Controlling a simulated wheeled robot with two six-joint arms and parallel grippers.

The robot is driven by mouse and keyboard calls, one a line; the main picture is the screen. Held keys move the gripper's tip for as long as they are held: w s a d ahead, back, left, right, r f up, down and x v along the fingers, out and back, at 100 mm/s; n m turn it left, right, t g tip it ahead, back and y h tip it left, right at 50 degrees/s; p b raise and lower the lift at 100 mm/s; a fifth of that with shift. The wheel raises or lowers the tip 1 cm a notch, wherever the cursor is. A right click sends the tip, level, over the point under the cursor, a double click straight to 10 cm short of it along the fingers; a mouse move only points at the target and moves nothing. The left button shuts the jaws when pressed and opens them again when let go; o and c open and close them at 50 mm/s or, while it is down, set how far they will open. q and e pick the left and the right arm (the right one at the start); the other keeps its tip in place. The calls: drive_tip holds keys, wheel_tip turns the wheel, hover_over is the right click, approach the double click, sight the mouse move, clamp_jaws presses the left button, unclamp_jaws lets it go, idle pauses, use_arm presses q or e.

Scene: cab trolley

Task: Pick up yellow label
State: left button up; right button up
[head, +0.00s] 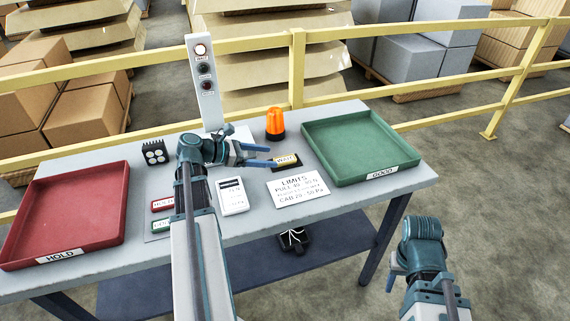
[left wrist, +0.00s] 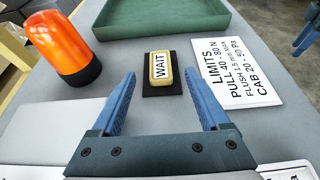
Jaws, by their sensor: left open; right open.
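The yellow label (head: 288,160) reads WAIT and lies on a small black pad (left wrist: 149,91) on the table. In the left wrist view the label (left wrist: 162,70) is just beyond the fingertips, roughly centred between them. My left gripper (head: 272,157) is open and empty, with its blue fingers pointing at the label from the left in the head view. Its fingers also show in the left wrist view (left wrist: 160,76). My right gripper (head: 391,283) is off the table at the lower right, open, its fingers mostly hidden behind its wrist.
An orange beacon (head: 275,123) stands behind the label. A green GOOD tray (head: 398,172) is to the right, a red HOLD tray (head: 122,200) far left. A white LIMITS card (head: 298,188) lies in front. Red and green labels (head: 162,204) and a white device (head: 232,197) are left.

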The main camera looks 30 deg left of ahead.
sight(287, 158)
use_arm(q)
drive_tip(key=shift+w+d+f, duration=0.1)
drive_tip(key=shift+w+d, duration=0.05)
drive_tip(key=b+x, duration=0.2)
drive_tip(key=x, duration=0.3)
drive_tip(key=shift+w+f, duration=0.1)
drive_tip(key=shift+w, duration=0.05)
clamp_jaws()
